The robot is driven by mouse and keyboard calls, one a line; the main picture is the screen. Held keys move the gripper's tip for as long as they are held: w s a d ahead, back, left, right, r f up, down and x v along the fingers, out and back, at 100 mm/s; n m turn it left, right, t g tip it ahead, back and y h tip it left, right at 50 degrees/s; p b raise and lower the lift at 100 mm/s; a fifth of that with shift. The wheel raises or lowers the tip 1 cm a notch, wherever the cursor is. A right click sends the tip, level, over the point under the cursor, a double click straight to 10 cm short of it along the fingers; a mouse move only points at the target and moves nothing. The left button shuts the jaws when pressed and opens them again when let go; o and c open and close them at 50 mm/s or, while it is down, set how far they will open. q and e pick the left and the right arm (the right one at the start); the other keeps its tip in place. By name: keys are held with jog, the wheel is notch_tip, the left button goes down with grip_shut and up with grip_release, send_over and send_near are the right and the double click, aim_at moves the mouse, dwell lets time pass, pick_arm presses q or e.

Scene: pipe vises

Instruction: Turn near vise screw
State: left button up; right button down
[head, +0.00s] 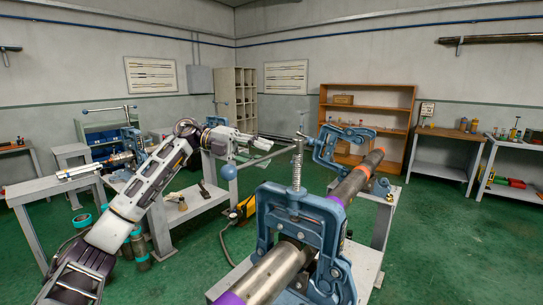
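The near vise (305,218) is a blue pipe vise in the lower middle of the head view, with a steel pipe (272,275) through it. Its upright threaded screw (297,172) rises from the top of the frame. A crossbar handle (262,159) runs from the screw top toward the lower left and ends in a blue ball (229,172). My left gripper (250,140) is left of the screw, beside the handle and above its ball in the picture. I cannot tell whether it touches the bar or how far its fingers are apart. My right gripper is out of view.
A grey workbench (190,208) is below my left arm. A yellow tool (243,209) lies near the green floor, which is open at right.

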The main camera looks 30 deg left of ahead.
aim_at(272, 156)
pick_arm(q)
jog(key=shift+x, duration=1.6)
grip_shut()
